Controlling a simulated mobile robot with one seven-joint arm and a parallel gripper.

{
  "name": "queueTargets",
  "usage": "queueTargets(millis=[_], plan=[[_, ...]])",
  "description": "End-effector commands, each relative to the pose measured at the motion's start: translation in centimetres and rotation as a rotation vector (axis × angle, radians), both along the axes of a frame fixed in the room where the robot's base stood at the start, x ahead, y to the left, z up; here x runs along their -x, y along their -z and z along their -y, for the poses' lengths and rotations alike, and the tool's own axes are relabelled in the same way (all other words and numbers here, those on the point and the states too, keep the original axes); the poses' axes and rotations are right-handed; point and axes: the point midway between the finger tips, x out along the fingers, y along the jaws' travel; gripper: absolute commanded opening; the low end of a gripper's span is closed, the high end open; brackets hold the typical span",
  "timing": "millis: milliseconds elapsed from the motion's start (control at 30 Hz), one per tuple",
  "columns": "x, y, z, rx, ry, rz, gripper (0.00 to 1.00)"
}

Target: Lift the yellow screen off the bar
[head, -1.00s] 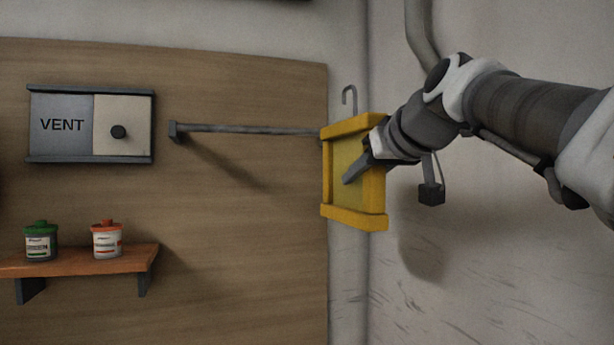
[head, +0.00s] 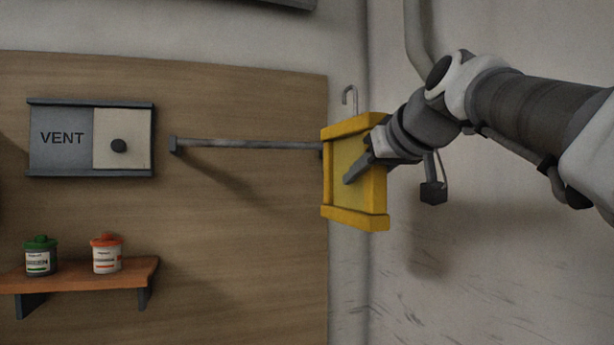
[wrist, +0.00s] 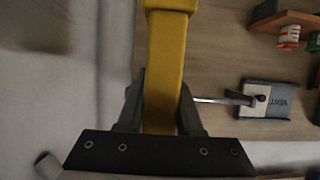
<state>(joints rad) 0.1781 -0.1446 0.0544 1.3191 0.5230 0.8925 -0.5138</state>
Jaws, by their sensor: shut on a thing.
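The yellow screen (head: 340,165), a framed panel with a grey wire hook (head: 349,96) on top, hangs upright in my gripper (head: 362,172). In the wrist view, the two fingers of my gripper (wrist: 160,112) are shut on either side of the screen's yellow frame (wrist: 166,60). The grey bar (head: 250,144) runs across the wooden board from a bracket at left; its right end meets the screen's left edge in the picture. The hook shows above the bar's height in the head view, apart from it. The bar also shows in the wrist view (wrist: 222,101).
A VENT panel (head: 62,138) with a sliding cover and dark knob is on the board at left. Below it, an orange shelf (head: 90,275) holds a green-lidded jar (head: 40,257) and an orange-lidded jar (head: 106,255). A pipe (head: 418,40) runs down the right wall.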

Motion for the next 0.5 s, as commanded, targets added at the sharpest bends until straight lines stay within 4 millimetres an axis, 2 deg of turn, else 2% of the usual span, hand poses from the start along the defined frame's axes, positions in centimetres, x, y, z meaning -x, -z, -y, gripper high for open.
queueTargets(millis=[500], plan=[[3.6, 0.0, 1.1, -0.001, 0.002, 0.005, 0.0]])
